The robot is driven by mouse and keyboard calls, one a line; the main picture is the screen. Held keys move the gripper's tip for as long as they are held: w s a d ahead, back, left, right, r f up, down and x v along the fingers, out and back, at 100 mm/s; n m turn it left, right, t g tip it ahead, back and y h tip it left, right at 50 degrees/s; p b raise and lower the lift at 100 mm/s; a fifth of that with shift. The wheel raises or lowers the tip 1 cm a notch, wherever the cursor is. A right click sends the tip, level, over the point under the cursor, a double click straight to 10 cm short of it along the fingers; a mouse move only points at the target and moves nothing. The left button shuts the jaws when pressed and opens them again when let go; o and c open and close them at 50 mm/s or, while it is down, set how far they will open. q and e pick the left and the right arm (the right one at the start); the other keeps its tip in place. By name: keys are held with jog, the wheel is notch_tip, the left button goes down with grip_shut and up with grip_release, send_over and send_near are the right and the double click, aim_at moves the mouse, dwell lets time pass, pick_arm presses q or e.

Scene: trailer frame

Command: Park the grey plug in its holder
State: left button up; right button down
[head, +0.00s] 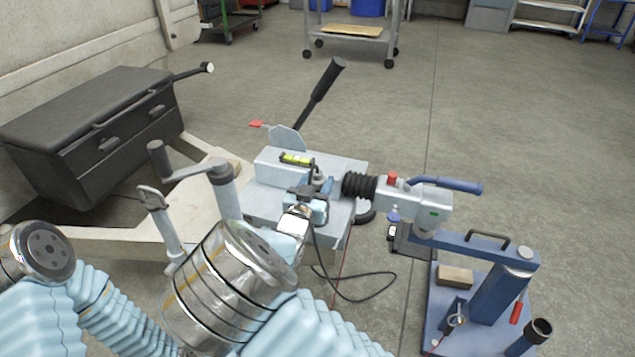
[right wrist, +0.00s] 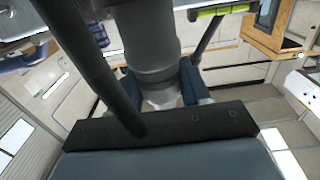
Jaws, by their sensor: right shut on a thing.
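My right gripper (head: 308,206) is over the grey drawbar housing, just left of the black rubber bellows, with its blue fingers around a small grey part. In the right wrist view my right gripper (right wrist: 160,88) is shut on the grey plug (right wrist: 150,45), a round grey body between the two blue fingers. In the head view the plug (head: 320,181) is small and partly hidden by the gripper. A black cable (head: 343,294) hangs below the gripper and loops right, close to the floor. I cannot make out the holder for certain. My left gripper is outside the view.
The grey housing (head: 262,206) carries a yellow spirit level (head: 297,159). A black-gripped lever (head: 322,83) rises behind. The bellows (head: 360,185) lead to the coupling head (head: 430,208) with its blue handle. A blue stand (head: 497,290) is at right, a black toolbox (head: 85,125) at left.

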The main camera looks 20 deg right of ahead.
jog(key=shift+f+b, duration=0.55)
jog(key=shift+f, duration=0.25)
jog(key=shift+c, duration=2.3)
grip_release()
jog(key=v, duration=1.3)
jog(key=shift+s+a, duration=0.25)
jog(key=shift+s, duration=0.1)
